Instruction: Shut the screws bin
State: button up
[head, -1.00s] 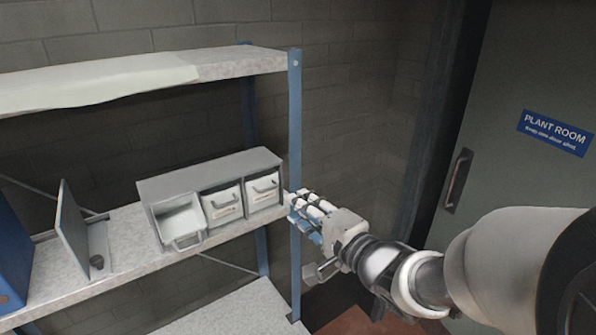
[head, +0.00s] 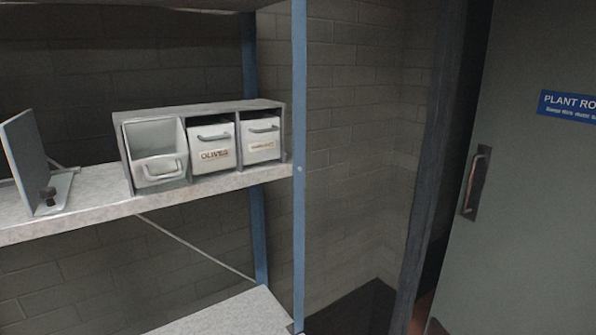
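A grey rack (head: 206,106) with three white bins in a row stands on the metal shelf at left of centre. The left bin (head: 158,135) is tipped out at the front, with its empty-looking inside and front handle showing; I see no readable label on it. The middle bin (head: 211,143) sits in its slot, and its label appears to read OLIVES. The right bin (head: 261,137) also sits in its slot, with a label too small to read. I cannot confirm from a label which bin is for screws. My gripper is out of view.
The shelf (head: 95,192) has a blue upright (head: 299,150) at its right end, beside the rack. A grey bookend-like plate (head: 30,160) with a dark knob stands at left. A grey door (head: 530,210) with a handle is at right.

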aim_at(156, 145)
jog(key=j+u, duration=0.15)
jog(key=u, duration=1)
